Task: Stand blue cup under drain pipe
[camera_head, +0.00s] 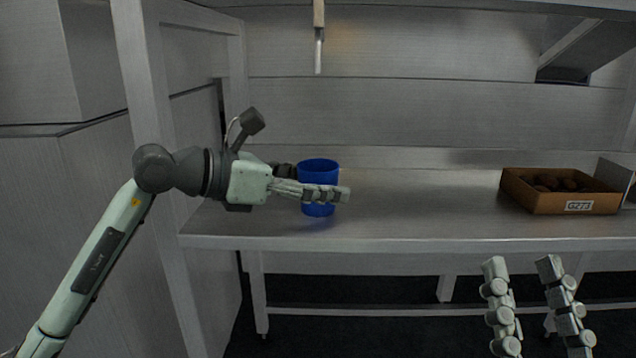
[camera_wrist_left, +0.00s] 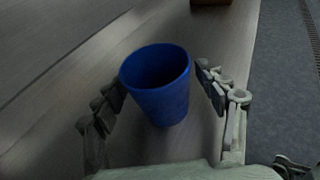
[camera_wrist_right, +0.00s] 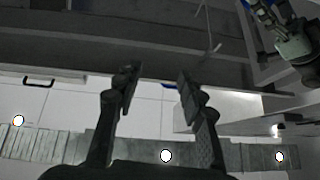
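The blue cup (camera_head: 319,173) is upright at the table's left part. It also shows in the left wrist view (camera_wrist_left: 160,95), empty as far as I see inside. My left gripper (camera_head: 312,182) reaches in from the left with its fingers on either side of the cup, apart; in the wrist view (camera_wrist_left: 160,82) narrow gaps seem to show, but contact is hard to tell. The drain pipe (camera_head: 319,50) hangs above at the back wall, in line with the cup in the head view; their depth difference is unclear. My right gripper (camera_head: 522,264) is open and empty, in front of the table.
A brown crate (camera_head: 545,203) of dark dates stands on the right of the metal table (camera_head: 430,215). A grey panel (camera_head: 615,177) stands beside it. The table between cup and crate is clear. A post (camera_head: 150,110) rises at the left.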

